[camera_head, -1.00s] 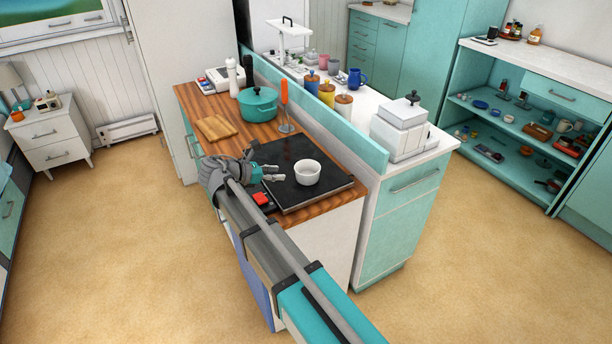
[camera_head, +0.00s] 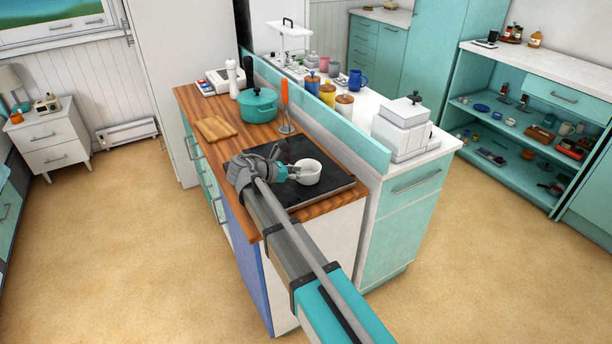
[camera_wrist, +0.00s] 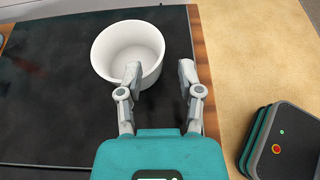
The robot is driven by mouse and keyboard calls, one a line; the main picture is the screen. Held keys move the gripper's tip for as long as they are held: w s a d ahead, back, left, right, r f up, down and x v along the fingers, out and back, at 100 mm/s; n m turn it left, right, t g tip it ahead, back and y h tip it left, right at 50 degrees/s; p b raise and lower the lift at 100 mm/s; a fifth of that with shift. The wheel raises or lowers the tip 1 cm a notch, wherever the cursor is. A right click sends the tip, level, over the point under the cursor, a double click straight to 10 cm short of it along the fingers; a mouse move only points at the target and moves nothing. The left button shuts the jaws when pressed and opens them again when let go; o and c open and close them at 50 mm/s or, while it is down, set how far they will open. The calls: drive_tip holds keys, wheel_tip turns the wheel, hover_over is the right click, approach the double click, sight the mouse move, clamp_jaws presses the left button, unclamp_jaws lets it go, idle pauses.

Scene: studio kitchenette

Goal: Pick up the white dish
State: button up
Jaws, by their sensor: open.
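The white dish (camera_head: 308,172) is a small round bowl standing upright on the black cooktop (camera_head: 338,186). In the wrist view the dish (camera_wrist: 108,50) is upper left of centre, empty inside. My gripper (camera_head: 296,172) is at the left side of the dish in the head view. In the wrist view my gripper (camera_wrist: 160,72) is open; its left finger overlaps the near right rim of the dish and its right finger is outside, to the right. The dish's near wall is partly hidden by the left finger. I cannot tell whether the finger touches it.
A wooden counter (camera_head: 187,97) holds a teal pot (camera_head: 258,106), a cutting board (camera_head: 216,128) and an orange-handled utensil (camera_head: 285,95) behind the cooktop. A teal ledge (camera_head: 340,140) runs along the right.

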sight(312, 175)
drive_tip(key=shift+f+b+x, duration=0.15)
drive_tip(key=shift+b+x, duration=0.35)
drive_tip(key=shift+x, duration=0.45)
drive_tip(key=shift+f+b+x, duration=0.2)
drive_tip(key=shift+b+x, duration=0.3)
drive_tip(key=shift+x, duration=0.45)
drive_tip(key=shift+w+d+f, duration=0.2)
drive_tip(key=shift+d, duration=0.35)
clamp_jaws()
